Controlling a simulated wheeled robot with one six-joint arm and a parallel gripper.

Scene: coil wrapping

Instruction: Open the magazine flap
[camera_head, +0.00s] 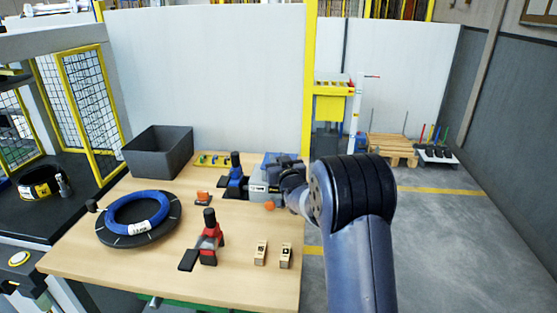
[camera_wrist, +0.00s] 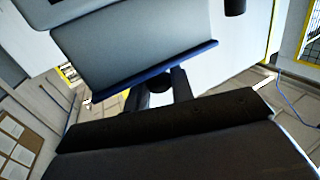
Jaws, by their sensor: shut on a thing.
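A blue-and-grey unit (camera_head: 270,163) stands at the right rear of the wooden table; my gripper (camera_head: 282,172) is at its right side, partly hiding it. In the wrist view a grey panel with a blue lower edge (camera_wrist: 135,45) fills the upper middle; it looks like the magazine flap and is tilted in the picture. My gripper (camera_wrist: 160,88) is shut at that blue edge on a small dark round part, probably the flap's knob. The contact is dark, and I cannot tell how far the flap stands open.
A blue coil (camera_head: 137,208) lies on a black disc at the table's left. A dark bin (camera_head: 158,152) stands behind it. A red-and-black tool (camera_head: 209,240), a blue-and-black tool (camera_head: 235,178) and two small labelled wooden blocks (camera_head: 260,253) occupy the table.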

